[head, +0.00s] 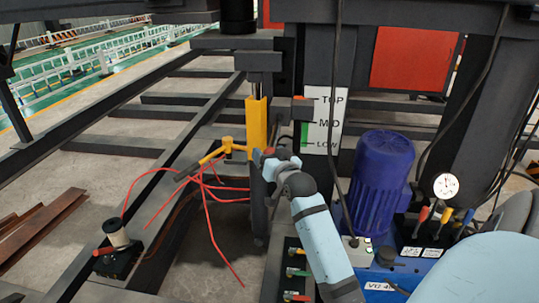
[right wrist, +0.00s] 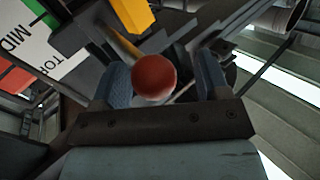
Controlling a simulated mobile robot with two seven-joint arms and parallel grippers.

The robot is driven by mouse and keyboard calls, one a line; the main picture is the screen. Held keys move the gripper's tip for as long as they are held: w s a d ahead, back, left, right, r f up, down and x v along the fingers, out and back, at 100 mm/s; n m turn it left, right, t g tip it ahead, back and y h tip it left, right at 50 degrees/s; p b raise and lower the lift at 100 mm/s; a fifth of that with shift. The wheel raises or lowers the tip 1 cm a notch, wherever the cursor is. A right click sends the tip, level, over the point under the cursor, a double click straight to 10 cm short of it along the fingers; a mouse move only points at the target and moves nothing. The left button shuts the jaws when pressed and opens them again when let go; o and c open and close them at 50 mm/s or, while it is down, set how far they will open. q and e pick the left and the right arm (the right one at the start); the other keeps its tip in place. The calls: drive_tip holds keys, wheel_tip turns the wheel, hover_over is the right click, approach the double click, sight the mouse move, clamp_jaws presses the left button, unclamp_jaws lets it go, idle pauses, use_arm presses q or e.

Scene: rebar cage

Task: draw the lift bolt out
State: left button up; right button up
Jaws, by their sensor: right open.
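The lift bolt shows as a round dark-red knob (right wrist: 154,77) in the right wrist view. In the head view the knob (head: 270,151) is small and partly hidden beside my right gripper (head: 277,158), next to the yellow upright. In the right wrist view my right gripper (right wrist: 162,78) is open, with one blue-grey finger on each side of the knob. A gap shows between the knob and the right finger; contact on the left side I cannot tell. My left gripper is not in view.
A yellow upright (head: 256,122) with a yellow arm stands just left, and loose red wires (head: 208,210) hang below it. A TOP/MID/LOW scale plate (head: 323,120) is behind. A blue motor (head: 382,180) and a pressure gauge (head: 446,186) stand to the right.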

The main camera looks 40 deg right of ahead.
drive_tip(key=shift+s, duration=0.2)
use_arm(q)
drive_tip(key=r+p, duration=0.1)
drive_tip(key=p, duration=0.3)
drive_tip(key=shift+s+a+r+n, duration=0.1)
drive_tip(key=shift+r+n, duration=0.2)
use_arm(e)
drive_tip(key=v, duration=1.3)
drive_tip(key=shift+s+a, duration=0.15)
drive_tip(key=shift+s, duration=0.05)
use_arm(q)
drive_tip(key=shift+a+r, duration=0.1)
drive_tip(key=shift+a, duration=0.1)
